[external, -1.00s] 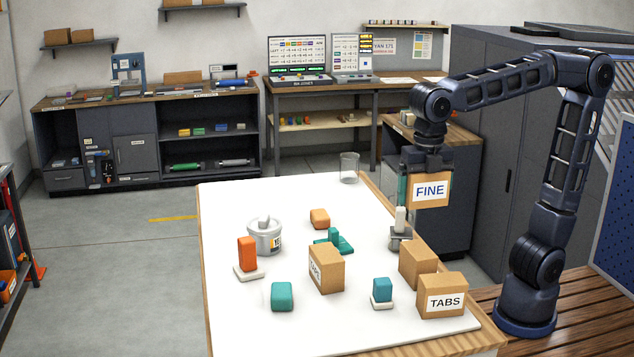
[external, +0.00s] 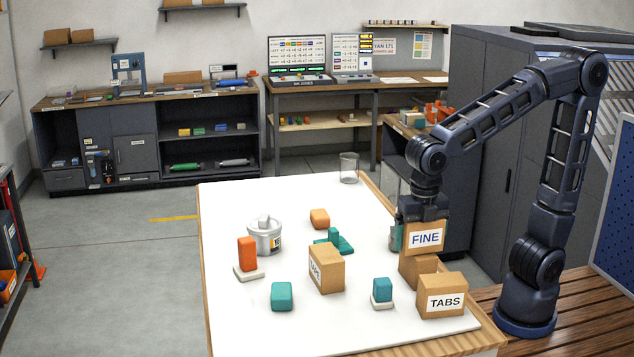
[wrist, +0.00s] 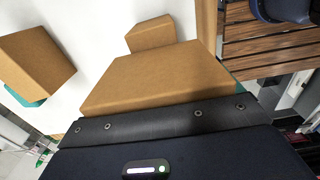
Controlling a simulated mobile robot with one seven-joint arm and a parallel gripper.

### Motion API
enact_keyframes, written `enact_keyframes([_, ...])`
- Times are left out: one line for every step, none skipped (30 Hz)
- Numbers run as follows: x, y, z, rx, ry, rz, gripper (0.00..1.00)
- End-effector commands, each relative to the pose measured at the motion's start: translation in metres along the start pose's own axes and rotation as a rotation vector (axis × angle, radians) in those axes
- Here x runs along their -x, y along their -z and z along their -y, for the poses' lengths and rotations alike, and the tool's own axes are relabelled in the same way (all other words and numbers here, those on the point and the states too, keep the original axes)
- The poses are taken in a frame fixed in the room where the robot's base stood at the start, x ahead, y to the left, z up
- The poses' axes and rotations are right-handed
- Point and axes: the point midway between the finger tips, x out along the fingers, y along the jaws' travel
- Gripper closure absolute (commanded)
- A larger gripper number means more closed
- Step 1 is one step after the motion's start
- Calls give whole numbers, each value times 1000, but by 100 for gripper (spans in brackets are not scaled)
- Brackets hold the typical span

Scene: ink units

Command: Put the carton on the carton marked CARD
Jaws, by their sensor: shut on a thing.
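My gripper (external: 423,212) is shut on the carton marked FINE (external: 425,238), holding it upright over the right part of the white table. In the wrist view the held carton (wrist: 160,80) fills the middle. In the external view a plain carton (external: 415,270) shows directly below it, partly covered; I cannot tell whether the two touch. A carton (external: 328,272) at the table's middle has a label on its left face, seen at a slant and hard to read, possibly CARD. The carton marked TABS (external: 442,297) stands at the front right.
Around the middle carton are a teal block (external: 282,296), a teal block on a white base (external: 382,291), an orange block (external: 247,253), a grey tub (external: 265,236) and a green piece (external: 340,243). A clear glass (external: 349,168) stands at the back.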

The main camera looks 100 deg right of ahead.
Motion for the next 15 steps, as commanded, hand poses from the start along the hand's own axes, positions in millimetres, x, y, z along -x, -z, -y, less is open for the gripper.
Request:
enact_keyframes([0, 0, 0, 0, -1, 0, 36])
enact_keyframes([0, 0, 0, 0, -1, 0, 36])
enact_keyframes([1, 0, 0, 0, -1, 0, 36])
enact_keyframes([1, 0, 0, 0, -1, 0, 36])
enact_keyframes([0, 0, 0, 0, -1, 0, 36])
enact_keyframes([0, 0, 0, 0, 0, 0, 36])
enact_keyframes([-1, 0, 0, 0, 0, 0, 36])
enact_keyframes([-2, 0, 0, 0, 0, 0, 36])
enact_keyframes([-3, 0, 0, 0, 0, 0, 36])
enact_keyframes([-2, 0, 0, 0, 0, 0, 3])
enact_keyframes([-2, 0, 0, 0, 0, 0, 0])
enact_keyframes([-2, 0, 0, 0, 0, 0, 0])
enact_keyframes([-2, 0, 0, 0, 0, 0, 0])
enact_keyframes([-2, 0, 0, 0, 0, 0, 0])
enact_keyframes([-2, 0, 0, 0, 0, 0, 0])
